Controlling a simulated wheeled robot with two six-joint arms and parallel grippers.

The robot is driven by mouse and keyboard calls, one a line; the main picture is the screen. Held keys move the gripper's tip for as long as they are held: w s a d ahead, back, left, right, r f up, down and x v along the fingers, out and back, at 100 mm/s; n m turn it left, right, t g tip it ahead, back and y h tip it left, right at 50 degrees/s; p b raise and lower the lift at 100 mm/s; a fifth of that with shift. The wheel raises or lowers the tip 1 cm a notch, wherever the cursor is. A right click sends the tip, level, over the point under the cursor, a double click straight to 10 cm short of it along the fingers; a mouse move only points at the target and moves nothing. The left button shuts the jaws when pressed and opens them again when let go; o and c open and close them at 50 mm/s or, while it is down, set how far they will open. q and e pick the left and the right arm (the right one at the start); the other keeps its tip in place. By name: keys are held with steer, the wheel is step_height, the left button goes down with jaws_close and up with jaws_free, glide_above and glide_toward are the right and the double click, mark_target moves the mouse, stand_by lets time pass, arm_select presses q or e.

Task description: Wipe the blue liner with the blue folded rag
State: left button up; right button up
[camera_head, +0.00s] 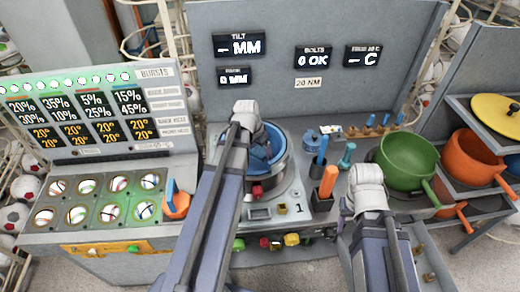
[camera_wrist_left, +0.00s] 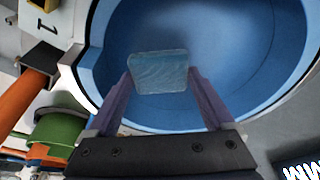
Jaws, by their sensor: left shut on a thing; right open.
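The blue liner (camera_head: 278,139) is a round bowl set in a grey press at the middle of the bench. In the left wrist view its smooth inner wall (camera_wrist_left: 235,55) fills most of the picture. The blue folded rag (camera_wrist_left: 158,72) is a small pale-blue block between the fingers of my left gripper (camera_wrist_left: 160,92). The gripper is shut on it, over the liner; I cannot tell whether the rag touches it. In the head view my left arm hides the rag and part of the liner. My right gripper (camera_head: 367,180) is over the bench, right of the press, its fingertips hidden.
An orange-handled tool (camera_head: 328,182) stands in a holder right of the press. A green pot (camera_head: 407,161) sits close to my right gripper. An orange pot (camera_head: 470,158) is on the right shelf. A ball panel (camera_head: 100,200) stands at left, and a display wall (camera_head: 290,20) behind.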

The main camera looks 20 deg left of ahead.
arm_select(q)
step_height(320, 180, up, 3)
steer(key=p, duration=0.3)
stand_by(0.7)
